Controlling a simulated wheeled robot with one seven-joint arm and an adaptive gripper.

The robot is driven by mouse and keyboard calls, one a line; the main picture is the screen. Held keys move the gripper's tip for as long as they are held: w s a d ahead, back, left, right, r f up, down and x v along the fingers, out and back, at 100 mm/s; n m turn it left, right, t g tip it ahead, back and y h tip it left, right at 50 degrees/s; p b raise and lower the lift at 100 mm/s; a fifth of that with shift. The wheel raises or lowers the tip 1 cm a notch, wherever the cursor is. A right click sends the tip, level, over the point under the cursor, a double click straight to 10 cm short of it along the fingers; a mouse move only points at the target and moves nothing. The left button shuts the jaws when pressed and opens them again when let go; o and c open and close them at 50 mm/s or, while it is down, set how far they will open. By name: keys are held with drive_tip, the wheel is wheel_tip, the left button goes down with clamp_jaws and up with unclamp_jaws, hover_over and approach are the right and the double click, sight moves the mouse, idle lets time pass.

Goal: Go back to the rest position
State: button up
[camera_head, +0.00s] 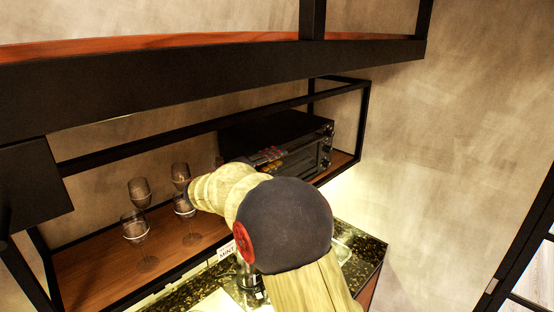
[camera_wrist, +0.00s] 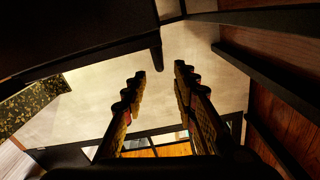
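My gripper (camera_wrist: 160,72) shows in the wrist view with its two rows of dark and yellow fingers apart. Nothing is held between them; pale wall or floor shows through the gap. In the head view my yellow arm with its dark round joint fills the lower middle and bends left toward the shelf.
Several stemmed glasses (camera_head: 134,226) stand on the wooden shelf (camera_head: 95,268), left of my arm. A black oven (camera_head: 305,158) sits at its right end, inside a black frame (camera_head: 366,115). A speckled counter (camera_head: 372,250) lies below. A label reading MINT (camera_head: 227,251) is beside my arm.

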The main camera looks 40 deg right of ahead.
idle(0.3)
drive_tip(key=s+a+f+m+g+y+b, duration=0.1)
drive_tip(key=s+a+f+m+y, duration=0.15)
drive_tip(key=f+m, duration=0.35)
drive_tip(key=s+a+f+m+y+b, duration=0.1)
drive_tip(key=s+a+f+m+y, duration=0.1)
drive_tip(key=s+f+m, duration=0.3)
drive_tip(key=s+a+f+m+g+y+b, duration=0.1)
drive_tip(key=s+a+f+m+y, duration=0.15)
drive_tip(key=f+m, duration=0.4)
drive_tip(key=s+a+f+m+t+y+b, duration=0.2)
drive_tip(key=s+a+f+m+y+b, duration=0.1)
drive_tip(key=s+a+f+m+b, duration=0.2)
drive_tip(key=s+a+f+m+t+y+b, duration=0.2)
drive_tip(key=s+a+f+m+y+b, duration=0.2)
drive_tip(key=a+f+b, duration=0.9)
drive_tip(key=s+a+f+m+t+y+b, duration=0.2)
drive_tip(key=s+a+f+m+y+b, duration=0.2)
drive_tip(key=s+a+f+m+b, duration=0.4)
drive_tip(key=s+a+f+b, duration=0.2)
drive_tip(key=s+f+b, duration=0.1)
drive_tip(key=f+b, duration=0.2)
drive_tip(key=shift+s+b, duration=0.3)
drive_tip(key=shift+b, duration=0.15)
